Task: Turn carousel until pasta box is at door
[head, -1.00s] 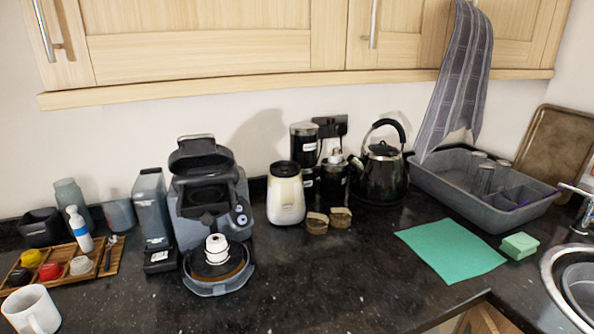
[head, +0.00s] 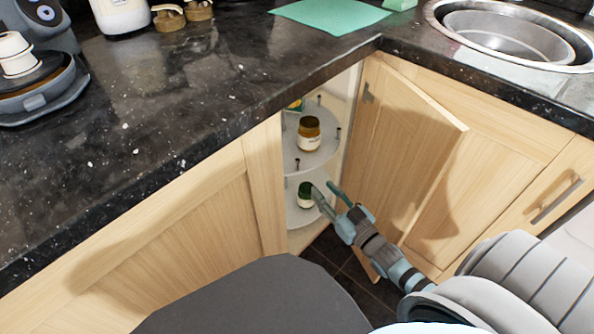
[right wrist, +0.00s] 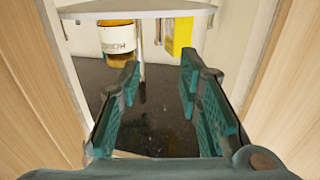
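The carousel (head: 312,158) shows through the open corner cabinet in the head view, with an upper and a lower round shelf. A brown jar with a white label (head: 309,134) stands on the upper shelf. A green-lidded jar (head: 305,195) stands on the lower one. My right gripper (head: 326,189) is open and empty at the opening, close to the lower shelf. In the right wrist view its spread fingers (right wrist: 160,65) have a labelled jar (right wrist: 117,42) and a yellow box (right wrist: 180,36) beyond them, apparently upside down. I cannot tell whether the yellow box is pasta. My left gripper is out of view.
The cabinet door (head: 405,150) stands open to the right of the opening. The granite worktop (head: 170,110) overhangs the carousel. A sink (head: 510,35) lies at the upper right. The cabinet's side panels flank my right gripper closely.

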